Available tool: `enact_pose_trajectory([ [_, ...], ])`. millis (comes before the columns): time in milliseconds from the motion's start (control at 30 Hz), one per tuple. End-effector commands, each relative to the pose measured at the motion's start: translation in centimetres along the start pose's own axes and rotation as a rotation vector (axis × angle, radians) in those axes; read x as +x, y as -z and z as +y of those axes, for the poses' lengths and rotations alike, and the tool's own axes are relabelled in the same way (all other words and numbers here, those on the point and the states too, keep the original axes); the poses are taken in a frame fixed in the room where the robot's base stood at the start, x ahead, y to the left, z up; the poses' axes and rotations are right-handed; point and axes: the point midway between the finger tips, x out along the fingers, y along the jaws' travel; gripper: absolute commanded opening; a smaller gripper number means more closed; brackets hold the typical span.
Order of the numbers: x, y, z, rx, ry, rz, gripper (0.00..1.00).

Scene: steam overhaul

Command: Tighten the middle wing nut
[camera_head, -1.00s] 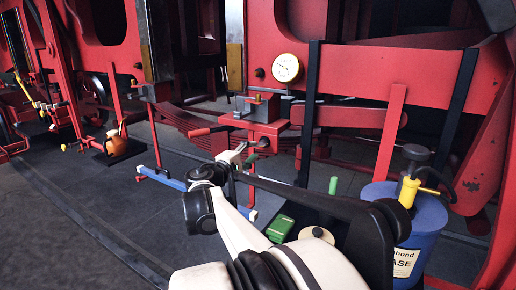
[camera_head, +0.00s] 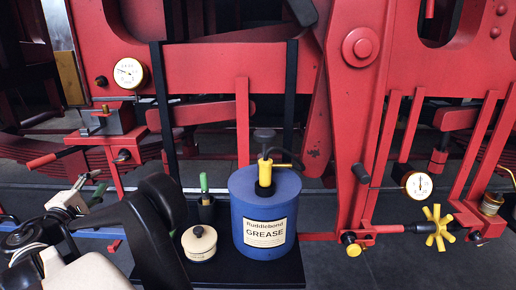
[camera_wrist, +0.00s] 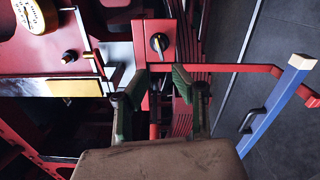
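No wing nut can be identified with certainty. A small dark knob with a pale bar across it (camera_wrist: 158,42) sits on a red bracket face in the wrist view, just beyond my fingertips. A similar dark knob (camera_head: 122,156) shows on the red bracket under the grey block in the head view; I cannot tell if it is the same one. My gripper (camera_wrist: 158,74) has its two green fingers spread apart, with nothing between them. In the head view my gripper (camera_head: 86,190) is at the lower left, below and left of that bracket, partly hidden by my arm.
A blue grease drum (camera_head: 264,218) and a cream tin (camera_head: 199,243) stand on a dark mat. A yellow star-shaped handwheel (camera_head: 436,228) and a dial gauge (camera_head: 418,186) are at right. Another gauge (camera_head: 129,73) is upper left. A blue bar (camera_wrist: 275,105) lies right of my fingers.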

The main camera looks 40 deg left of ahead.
Motion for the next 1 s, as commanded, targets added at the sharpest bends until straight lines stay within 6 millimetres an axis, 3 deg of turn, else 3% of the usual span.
enact_pose_trajectory([
  [33, -0.5, 0.0, 0.9, -0.018, 0.000, 0.002, 0.25],
  [233, -2.0, 0.1, 0.7, -0.089, 0.000, 0.001, 0.25],
  [467, -1.8, 0.1, 0.2, -0.114, 0.000, 0.000, 0.25],
  [1000, 7.4, 0.1, 0.2, -0.114, 0.001, -0.001, 0.25],
])
